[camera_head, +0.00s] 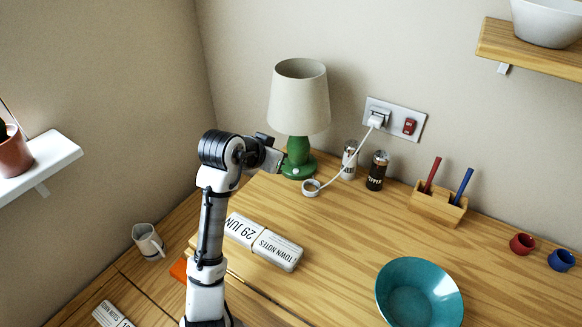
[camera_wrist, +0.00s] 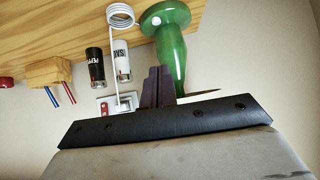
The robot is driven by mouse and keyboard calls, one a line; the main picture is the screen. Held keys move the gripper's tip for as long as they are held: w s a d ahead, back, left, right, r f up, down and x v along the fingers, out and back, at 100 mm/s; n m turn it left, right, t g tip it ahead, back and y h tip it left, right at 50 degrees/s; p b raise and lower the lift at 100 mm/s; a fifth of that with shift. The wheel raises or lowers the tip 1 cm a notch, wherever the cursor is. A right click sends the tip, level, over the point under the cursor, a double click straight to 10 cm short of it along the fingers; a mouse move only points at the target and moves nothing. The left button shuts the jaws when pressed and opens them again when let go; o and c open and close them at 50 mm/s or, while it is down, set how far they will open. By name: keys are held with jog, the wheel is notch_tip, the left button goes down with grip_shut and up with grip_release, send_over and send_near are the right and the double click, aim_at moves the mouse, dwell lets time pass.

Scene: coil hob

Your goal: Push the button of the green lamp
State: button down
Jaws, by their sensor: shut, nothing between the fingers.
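The green lamp (camera_head: 299,150) stands upright at the back of the wooden table, under a cream shade (camera_head: 299,97). Its green body also shows in the wrist view (camera_wrist: 171,55), which sees the scene upside down. A small pale spot, apparently the button (camera_wrist: 156,20), is on its round base. My gripper (camera_head: 279,160) is just left of the lamp's lower body in the head view. Its dark fingers (camera_wrist: 158,72) are together and empty in the wrist view, beside the lamp's stem. I cannot tell whether they touch the lamp.
A white cord (camera_head: 335,178) lies coiled right of the lamp and runs to the wall socket (camera_head: 376,118). Salt (camera_head: 349,160) and pepper (camera_head: 377,171) shakers stand beyond it. A rolled newspaper (camera_head: 265,242), a teal bowl (camera_head: 419,292) and a pen holder (camera_head: 437,206) are also on the table.

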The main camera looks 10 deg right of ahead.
jog(key=p, duration=0.2)
send_over(296, 171)
jog(key=s+a, duration=0.2)
notch_tip(296, 171, down, 6)
jog(key=f, duration=0.3)
jog(key=shift+w+d+f+p, duration=0.15)
jog(key=shift+w+d+p, duration=0.05)
jog(key=shift+w+p, duration=0.1)
jog(key=shift+f, duration=0.55)
